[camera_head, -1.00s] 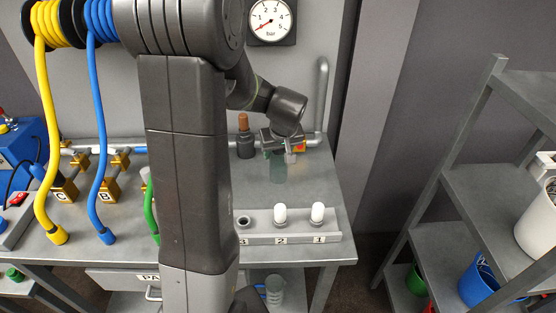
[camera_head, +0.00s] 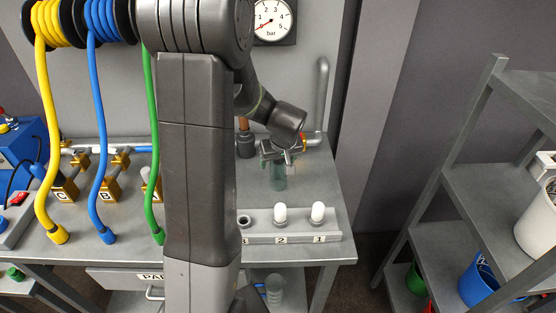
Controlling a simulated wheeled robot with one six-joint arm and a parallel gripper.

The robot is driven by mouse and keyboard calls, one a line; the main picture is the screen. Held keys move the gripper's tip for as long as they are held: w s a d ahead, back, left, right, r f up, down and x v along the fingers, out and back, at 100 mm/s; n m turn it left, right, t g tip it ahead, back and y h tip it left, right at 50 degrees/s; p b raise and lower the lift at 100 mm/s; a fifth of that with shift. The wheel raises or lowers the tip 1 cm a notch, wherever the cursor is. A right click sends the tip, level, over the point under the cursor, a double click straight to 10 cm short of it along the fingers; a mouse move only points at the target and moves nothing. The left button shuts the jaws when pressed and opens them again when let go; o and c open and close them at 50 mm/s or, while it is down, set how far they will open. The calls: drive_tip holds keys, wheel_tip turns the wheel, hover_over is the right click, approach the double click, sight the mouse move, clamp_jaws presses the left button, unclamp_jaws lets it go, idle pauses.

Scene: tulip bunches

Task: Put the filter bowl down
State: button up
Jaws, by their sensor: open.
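The filter bowl (camera_head: 279,178) is a translucent green cylinder. It is upright at the right part of the grey bench (camera_head: 318,182), behind the numbered rack. I cannot tell for sure whether its base touches the bench top. My gripper (camera_head: 280,155) is open at the bowl's upper end, coming from above and behind. The fingers are small in the picture and partly overlap the bowl's rim. My arm hides the bench to the left of the bowl.
A rack (camera_head: 300,237) with two white filter elements stands in front of the bowl. A dark fitting with a brown top (camera_head: 245,142) is to its left, and a grey pipe (camera_head: 322,95) rises behind. Hoses hang at left. The bench right of the bowl is clear.

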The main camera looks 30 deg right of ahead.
drive_tip(key=shift+s+r, duration=0.1)
drive_tip(key=shift+r, duration=0.35)
drive_tip(key=v, duration=1.1)
drive_tip(key=shift+r+b, duration=0.15)
drive_tip(key=shift+b, duration=0.3)
drive_tip(key=shift+s, duration=0.1)
drive_tip(key=x, duration=1.2)
drive_tip(key=shift+f, duration=0.4)
wheel_tip(320, 180, up, 2)
drive_tip(key=shift+r+p, duration=0.15)
drive_tip(key=shift+p, duration=0.3)
drive_tip(key=shift+r, duration=0.3)
